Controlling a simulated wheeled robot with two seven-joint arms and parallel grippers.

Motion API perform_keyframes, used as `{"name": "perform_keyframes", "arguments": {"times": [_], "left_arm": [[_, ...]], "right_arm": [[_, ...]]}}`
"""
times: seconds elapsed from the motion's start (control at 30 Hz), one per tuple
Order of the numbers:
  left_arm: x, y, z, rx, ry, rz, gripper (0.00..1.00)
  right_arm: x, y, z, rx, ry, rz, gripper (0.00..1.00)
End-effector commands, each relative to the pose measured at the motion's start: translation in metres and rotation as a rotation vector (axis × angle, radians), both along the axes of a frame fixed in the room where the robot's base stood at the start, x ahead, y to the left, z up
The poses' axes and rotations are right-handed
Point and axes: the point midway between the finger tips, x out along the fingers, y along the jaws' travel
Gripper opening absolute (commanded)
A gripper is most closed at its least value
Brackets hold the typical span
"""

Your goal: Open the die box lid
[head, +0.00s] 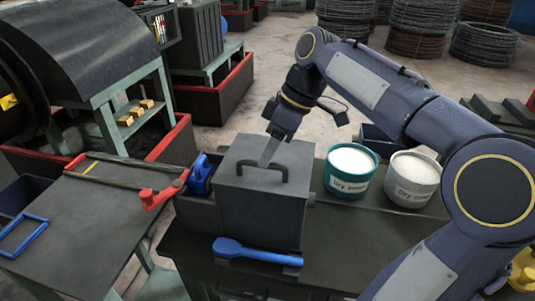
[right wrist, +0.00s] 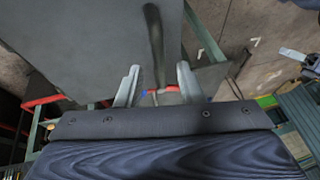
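The die box (head: 260,213) is a dark grey box on the bench, and its flat lid (head: 236,163) lies shut on top. A black bar handle (head: 253,164) stands on the lid. My right gripper (head: 268,153) points down at the handle from above. In the right wrist view my right gripper (right wrist: 157,84) has its two fingers apart, with the dark handle (right wrist: 155,40) showing between them and clear gaps on both sides. I cannot tell whether a finger touches the lid. My left gripper is not seen in the head view.
A teal tub (head: 351,171) and a white tub (head: 411,180) stand just right of the box. A blue spoon-shaped tool (head: 254,252) lies in front of it. A blue object (head: 200,175) and a red-handled part (head: 160,194) are close on its left.

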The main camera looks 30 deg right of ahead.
Motion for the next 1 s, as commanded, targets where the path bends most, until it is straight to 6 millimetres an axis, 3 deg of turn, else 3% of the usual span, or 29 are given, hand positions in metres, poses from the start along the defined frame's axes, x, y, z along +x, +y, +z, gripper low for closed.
{"name": "perform_keyframes", "arguments": {"times": [0.4, 0.67, 1.0], "left_arm": [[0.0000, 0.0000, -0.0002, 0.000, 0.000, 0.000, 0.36], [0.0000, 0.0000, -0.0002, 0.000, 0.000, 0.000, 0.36], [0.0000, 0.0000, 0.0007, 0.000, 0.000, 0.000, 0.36]], "right_arm": [[0.0016, 0.0047, -0.0108, -0.001, 0.000, -0.001, 0.34], [0.0016, 0.0047, -0.0106, -0.001, 0.000, -0.001, 0.00], [0.0016, 0.0045, -0.0095, -0.001, 0.000, -0.001, 0.00]]}}
